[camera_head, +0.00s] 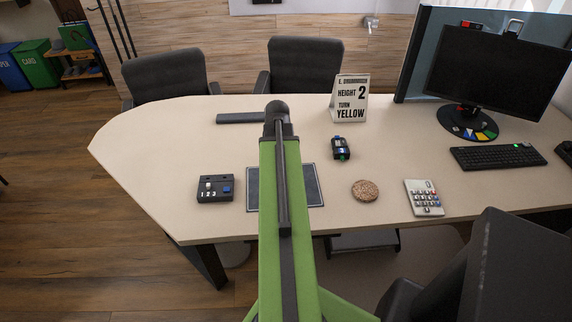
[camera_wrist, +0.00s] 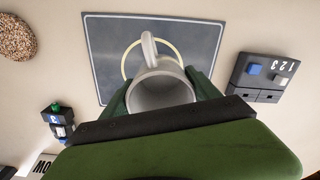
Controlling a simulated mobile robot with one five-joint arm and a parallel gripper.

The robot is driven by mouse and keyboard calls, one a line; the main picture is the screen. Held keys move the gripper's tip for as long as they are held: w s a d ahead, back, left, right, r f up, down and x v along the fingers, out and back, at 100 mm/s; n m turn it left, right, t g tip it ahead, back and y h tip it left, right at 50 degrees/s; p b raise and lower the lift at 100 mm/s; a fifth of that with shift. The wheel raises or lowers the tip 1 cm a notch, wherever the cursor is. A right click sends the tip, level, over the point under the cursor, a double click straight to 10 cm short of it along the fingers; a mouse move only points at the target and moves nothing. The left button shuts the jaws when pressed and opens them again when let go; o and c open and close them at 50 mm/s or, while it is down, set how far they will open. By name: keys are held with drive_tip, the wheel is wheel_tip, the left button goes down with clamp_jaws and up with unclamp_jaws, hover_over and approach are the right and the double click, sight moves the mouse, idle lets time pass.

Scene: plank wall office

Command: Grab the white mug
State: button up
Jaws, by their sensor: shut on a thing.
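The white mug (camera_wrist: 158,88) is between the two dark green fingers of my gripper (camera_wrist: 160,92) in the wrist view. Its open mouth faces the camera and its handle points to the top of the picture. My gripper is shut on the mug, with a finger on each side. Behind the mug lies a dark grey mat (camera_wrist: 105,50) with a pale ring on it. I cannot tell whether the mug touches the mat. In the head view my green arm hides the mug and the middle of the mat (camera_head: 312,187).
On the table (camera_head: 170,140) are a black switch box (camera_head: 215,188), a small dark device (camera_head: 341,148), a cork coaster (camera_head: 365,190), a white keypad (camera_head: 423,198) and a sign (camera_head: 350,98). A monitor (camera_head: 495,75) and keyboard (camera_head: 497,157) stand at right. The table's left part is clear.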

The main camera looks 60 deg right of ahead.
drive_tip(key=w+a+r+p, duration=0.3)
drive_tip(key=a+r+p, duration=0.1)
drive_tip(key=a, duration=0.4)
drive_tip(key=shift+w+r, duration=0.35)
drive_tip(key=shift+r, duration=0.3)
